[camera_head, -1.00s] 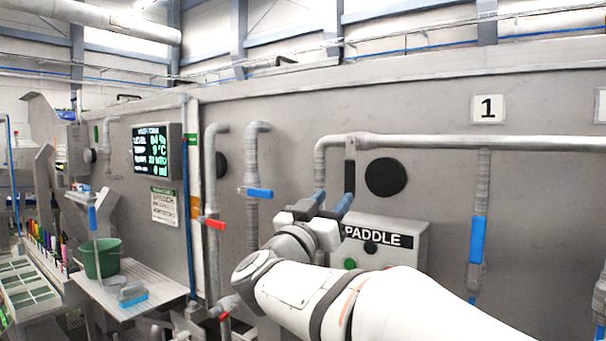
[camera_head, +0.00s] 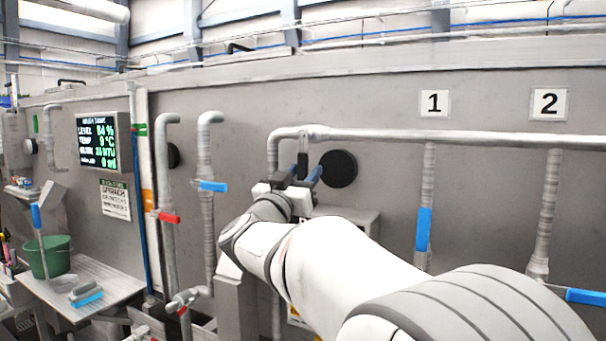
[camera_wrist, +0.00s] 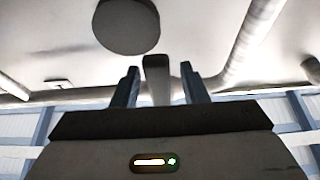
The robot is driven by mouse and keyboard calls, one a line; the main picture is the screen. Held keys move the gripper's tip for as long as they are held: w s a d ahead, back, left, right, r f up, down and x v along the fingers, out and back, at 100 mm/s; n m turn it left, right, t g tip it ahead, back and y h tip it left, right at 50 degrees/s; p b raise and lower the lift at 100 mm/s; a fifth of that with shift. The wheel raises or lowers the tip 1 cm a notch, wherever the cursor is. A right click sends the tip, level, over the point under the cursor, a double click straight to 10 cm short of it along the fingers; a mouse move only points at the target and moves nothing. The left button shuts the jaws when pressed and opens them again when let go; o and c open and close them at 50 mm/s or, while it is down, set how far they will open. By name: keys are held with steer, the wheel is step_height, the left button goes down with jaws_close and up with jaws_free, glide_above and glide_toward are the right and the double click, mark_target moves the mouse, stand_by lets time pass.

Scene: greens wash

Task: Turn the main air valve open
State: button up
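A dark lever handle (camera_head: 303,158) hangs straight down from the horizontal grey pipe (camera_head: 390,135) on the wall, beside a round black disc (camera_head: 338,169). I take it for the main air valve's handle, though no label on it is readable. My gripper (camera_head: 299,172) is raised to it with its two blue fingers apart. In the wrist view, the grey handle (camera_wrist: 157,78) stands between the open fingertips (camera_wrist: 160,80), with a narrow gap on each side. Whether the fingers reach around its full depth is hard to tell.
A grey box (camera_head: 350,219) on the wall is partly hidden by my arm. Other pipes carry a red lever (camera_head: 168,217) and blue levers (camera_head: 212,186). A screen (camera_head: 99,142), a green bucket (camera_head: 47,257) and a bench (camera_head: 100,297) are at left.

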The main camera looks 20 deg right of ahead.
jaws_close()
